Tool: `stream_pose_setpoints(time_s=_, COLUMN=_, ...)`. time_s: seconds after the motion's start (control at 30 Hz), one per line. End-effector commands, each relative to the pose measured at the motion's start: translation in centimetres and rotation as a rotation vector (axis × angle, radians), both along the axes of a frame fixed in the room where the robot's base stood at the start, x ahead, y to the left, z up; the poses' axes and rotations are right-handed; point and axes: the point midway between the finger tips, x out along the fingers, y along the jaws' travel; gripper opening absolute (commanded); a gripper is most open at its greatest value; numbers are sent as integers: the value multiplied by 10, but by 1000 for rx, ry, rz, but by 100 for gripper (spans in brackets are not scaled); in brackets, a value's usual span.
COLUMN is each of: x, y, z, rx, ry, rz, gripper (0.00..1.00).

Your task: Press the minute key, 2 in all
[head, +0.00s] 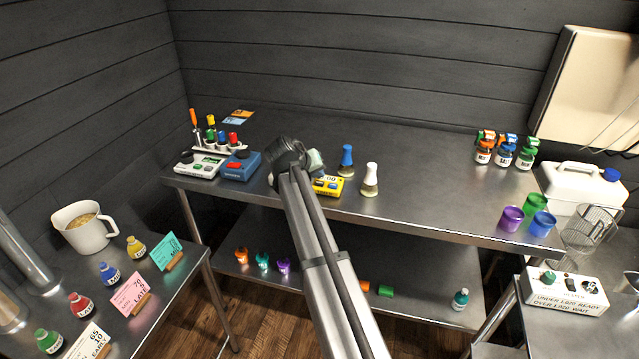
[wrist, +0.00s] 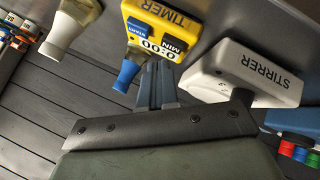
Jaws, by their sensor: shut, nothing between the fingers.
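The yellow timer (wrist: 185,12) shows in the wrist view with a dark MIN key (wrist: 173,46), a blue START key (wrist: 137,31) and a display (wrist: 153,50) reading 0:00. In the head view the timer (head: 335,184) stands at the front edge of the steel bench, its left part hidden behind my arm. My gripper (wrist: 157,66) is shut and empty, its fingertips in front of the timer near the display and MIN key. I cannot tell whether they touch it. The fingertips are hidden in the head view.
A white stirrer (wrist: 250,72) stands beside the timer in the wrist view. Two stoppered flasks, one blue-topped (head: 346,160) and one white-topped (head: 370,180), stand right of the timer. A blue device (head: 240,166) is to the left.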

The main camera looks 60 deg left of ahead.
Motion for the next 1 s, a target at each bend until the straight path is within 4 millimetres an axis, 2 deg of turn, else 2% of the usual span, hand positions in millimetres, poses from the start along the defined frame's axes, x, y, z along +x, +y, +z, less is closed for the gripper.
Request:
stream_pose_setpoints(time_s=0.5, x=0, y=0, z=0, rx=0, ry=0, rz=0, gripper=0)
stream_pose_setpoints(time_s=1.0, x=0, y=0, z=-9, rx=0, ry=0, rz=0, gripper=0)
